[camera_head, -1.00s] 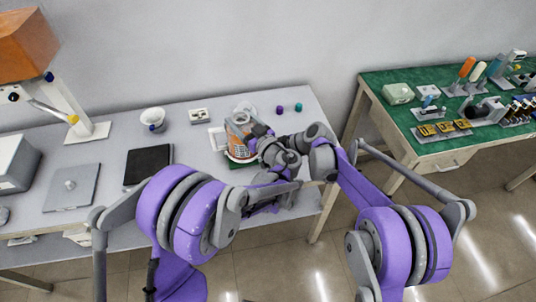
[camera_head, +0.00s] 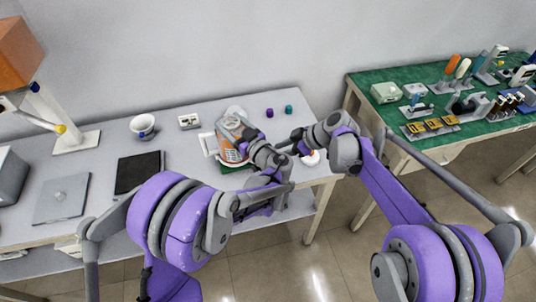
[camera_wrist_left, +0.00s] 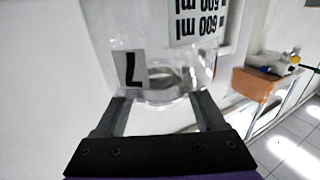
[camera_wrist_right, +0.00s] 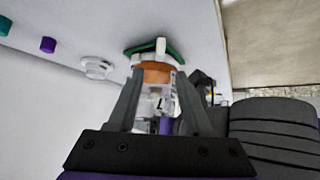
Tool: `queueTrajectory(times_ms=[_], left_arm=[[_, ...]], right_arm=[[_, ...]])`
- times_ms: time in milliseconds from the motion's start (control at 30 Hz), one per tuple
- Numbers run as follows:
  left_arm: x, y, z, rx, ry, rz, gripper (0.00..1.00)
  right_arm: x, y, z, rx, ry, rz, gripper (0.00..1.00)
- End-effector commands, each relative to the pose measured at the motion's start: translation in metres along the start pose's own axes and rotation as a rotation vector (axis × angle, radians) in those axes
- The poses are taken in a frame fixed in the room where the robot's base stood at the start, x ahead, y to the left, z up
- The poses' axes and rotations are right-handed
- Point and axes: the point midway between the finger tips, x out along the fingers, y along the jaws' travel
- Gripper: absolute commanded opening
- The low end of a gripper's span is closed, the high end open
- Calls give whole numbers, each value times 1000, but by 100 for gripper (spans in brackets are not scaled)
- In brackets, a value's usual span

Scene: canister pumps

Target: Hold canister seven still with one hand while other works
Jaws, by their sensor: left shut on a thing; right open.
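Canister seven (camera_head: 231,146) is clear with orange showing, and stands on a small green mat (camera_head: 230,168) in the head view. In the left wrist view its wall (camera_wrist_left: 160,70) carries a "7" label and millilitre marks, upside down. My left gripper (camera_head: 249,136) is shut on canister seven, one finger on either side. My right gripper (camera_head: 299,145) is open, to the right of the canister and apart from it. In the right wrist view the canister (camera_wrist_right: 155,102) appears between the open fingers, some way beyond them. The left gripper's exact contact is partly hidden.
Purple (camera_head: 269,113) and teal (camera_head: 289,109) caps stand behind. A white round piece (camera_head: 311,158) lies beside the right gripper. A green-topped bench (camera_head: 440,105) stands right, across a gap.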

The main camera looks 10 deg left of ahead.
Motion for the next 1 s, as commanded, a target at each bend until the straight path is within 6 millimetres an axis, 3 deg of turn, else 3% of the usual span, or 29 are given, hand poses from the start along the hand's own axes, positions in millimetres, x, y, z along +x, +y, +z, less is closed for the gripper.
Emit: queueTrajectory(times_ms=[200, 567, 1000], left_arm=[[0, 0, 0, 0, 0, 0, 0], [0, 0, 0, 1, 0, 0, 0], [0, 0, 0, 1, 0, 0, 0]], right_arm=[[-21, 0, 0, 1, 1, -1, 50], [-22, 0, 1, 1, 5, -1, 50], [-8, -4, 46, 33, 338, 39, 50]])
